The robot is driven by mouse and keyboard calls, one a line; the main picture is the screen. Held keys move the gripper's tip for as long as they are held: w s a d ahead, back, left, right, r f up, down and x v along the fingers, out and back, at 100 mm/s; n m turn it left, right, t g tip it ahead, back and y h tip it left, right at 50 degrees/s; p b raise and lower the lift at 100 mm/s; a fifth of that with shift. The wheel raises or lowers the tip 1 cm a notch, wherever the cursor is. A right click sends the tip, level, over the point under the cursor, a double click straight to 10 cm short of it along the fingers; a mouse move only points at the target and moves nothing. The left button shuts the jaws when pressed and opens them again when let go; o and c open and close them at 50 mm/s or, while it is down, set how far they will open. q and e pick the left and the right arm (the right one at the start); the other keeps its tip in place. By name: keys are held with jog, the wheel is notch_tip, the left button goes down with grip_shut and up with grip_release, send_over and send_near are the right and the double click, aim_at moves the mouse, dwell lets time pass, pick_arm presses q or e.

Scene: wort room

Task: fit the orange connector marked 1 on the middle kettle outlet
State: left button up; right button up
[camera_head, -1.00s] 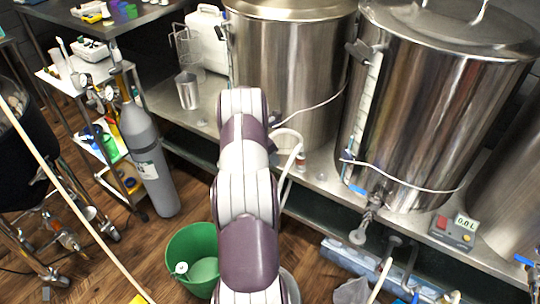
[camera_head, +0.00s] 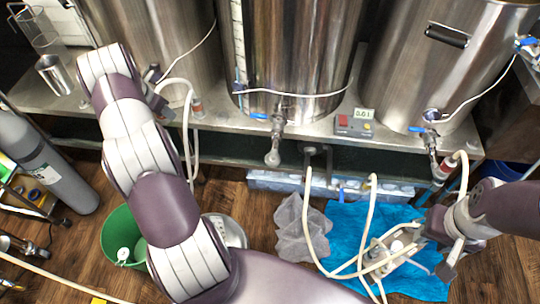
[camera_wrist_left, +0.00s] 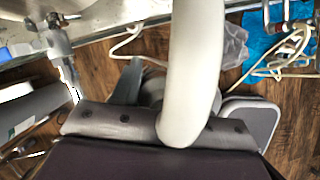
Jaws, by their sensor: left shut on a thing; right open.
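The middle kettle (camera_head: 290,50) stands on the steel bench, and its outlet (camera_head: 273,150) has a blue-handled valve and points downward with no hose visible on it. My left gripper (camera_head: 157,88) is mostly hidden behind my arm, to the left of that outlet. It is shut on a white hose (camera_head: 187,120), which fills the middle of the left wrist view (camera_wrist_left: 195,70). I cannot make out the orange connector or its mark 1. My right gripper (camera_head: 450,245) is open, low at the right over the blue cloth.
The right kettle's outlet carries a hose with a reddish-banded fitting (camera_head: 443,168). A control box (camera_head: 354,123) sits on the bench edge. Loose white hoses lie over the blue cloth (camera_head: 345,225) and floor. A green bucket (camera_head: 115,235) stands at the lower left, beside a grey gas cylinder (camera_head: 50,170).

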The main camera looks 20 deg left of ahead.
pick_arm(q)
jog(key=shift+w+r, duration=0.1)
jog(key=w+d+r+m+h+p, duration=0.1)
jog(key=w+d+r+m+p, duration=0.2)
jog(key=d, duration=0.6)
jog(key=w+d+r+m+h+p, duration=0.1)
jog(key=w+d+r+p, duration=0.25)
jog(key=w+d, duration=0.35)
jog(key=s+d+r+m+g+h+p, duration=0.1)
jog(key=s+d+m+p, duration=0.2)
jog(key=d, duration=0.7)
jog(key=s+d+r+m+g+h, duration=0.1)
jog(key=s+d+m, duration=0.25)
jog(key=d, duration=0.65)
jog(key=f+m+b, duration=0.1)
jog(key=f+b, duration=0.1)
jog(key=f+m+b, duration=0.1)
jog(key=f+b, duration=0.1)
jog(key=f, duration=0.1)
jog(key=f+m+g+b, duration=0.1)
jog(key=f+b, duration=0.1)
jog(key=f, duration=0.1)
jog(key=shift+s+d, duration=0.35)
jog(key=shift+f+b, duration=0.3)
jog(key=shift+f, duration=0.25)
